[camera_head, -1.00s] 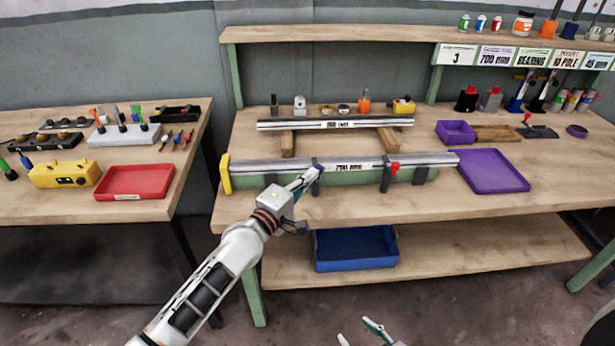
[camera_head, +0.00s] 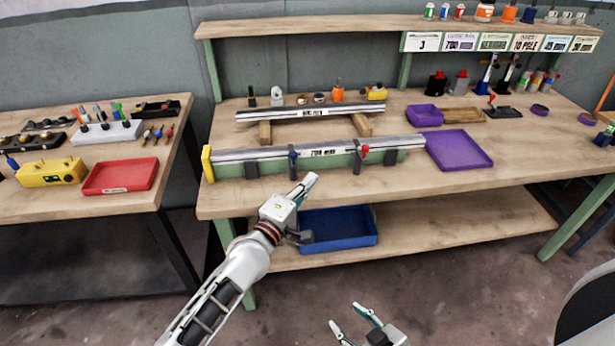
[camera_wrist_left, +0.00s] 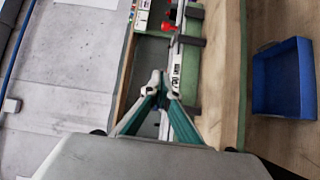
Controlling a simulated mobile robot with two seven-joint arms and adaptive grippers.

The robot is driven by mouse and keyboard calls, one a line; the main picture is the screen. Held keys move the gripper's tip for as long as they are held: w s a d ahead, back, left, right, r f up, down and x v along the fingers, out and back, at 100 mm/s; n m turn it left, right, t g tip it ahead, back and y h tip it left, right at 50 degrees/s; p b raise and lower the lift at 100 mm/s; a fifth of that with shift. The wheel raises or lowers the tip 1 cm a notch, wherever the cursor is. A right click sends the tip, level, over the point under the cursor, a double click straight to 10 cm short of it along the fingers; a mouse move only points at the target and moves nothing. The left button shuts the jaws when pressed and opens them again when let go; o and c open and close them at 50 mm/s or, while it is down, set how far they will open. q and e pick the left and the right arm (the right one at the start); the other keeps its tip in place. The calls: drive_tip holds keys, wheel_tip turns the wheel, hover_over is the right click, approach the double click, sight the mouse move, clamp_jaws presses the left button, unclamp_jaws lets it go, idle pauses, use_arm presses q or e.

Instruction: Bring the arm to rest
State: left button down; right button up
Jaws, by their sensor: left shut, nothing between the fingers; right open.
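My left gripper (camera_head: 311,180) is shut and empty. In the head view its tips appear just below the front long metal bar (camera_head: 235,155), in front of the bench edge; they also show in the left wrist view (camera_wrist_left: 160,84), closed together. The tips look clear of both handles. My right gripper (camera_head: 346,315) is open and empty at the bottom of the head view, low over the floor.
A blue bin (camera_head: 340,243) stands on the lower shelf behind my left gripper; it also shows in the left wrist view (camera_wrist_left: 282,108). A purple tray (camera_head: 484,163) lies right of the fixture. A side table with a red tray (camera_head: 120,190) stands left. The floor in front is open.

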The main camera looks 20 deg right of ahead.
use_arm(q)
drive_tip(key=shift+w+a+f, duration=0.1)
drive_tip(key=shift+w, duration=0.05)
drive_tip(key=shift+a, duration=0.1)
drive_tip(key=s+a+f+m+y, duration=0.3)
drive_tip(key=s+a+f, duration=0.4)
drive_tip(key=a, duration=0.5)
drive_tip(key=s+a+f+m+g+y, duration=0.1)
drive_tip(key=s+a+f+m+y, duration=0.2)
drive_tip(key=s+a+f+m, duration=0.2)
drive_tip(key=s+a+f+m+y, duration=0.4)
drive_tip(key=s+a+f, duration=0.7)
drive_tip(key=s+a, duration=0.4)
drive_tip(key=a, duration=0.5)
drive_tip(key=shift+a+m+g, duration=0.15)
drive_tip(key=shift+m+g, duration=0.15)
drive_tip(key=shift+g, duration=0.1)
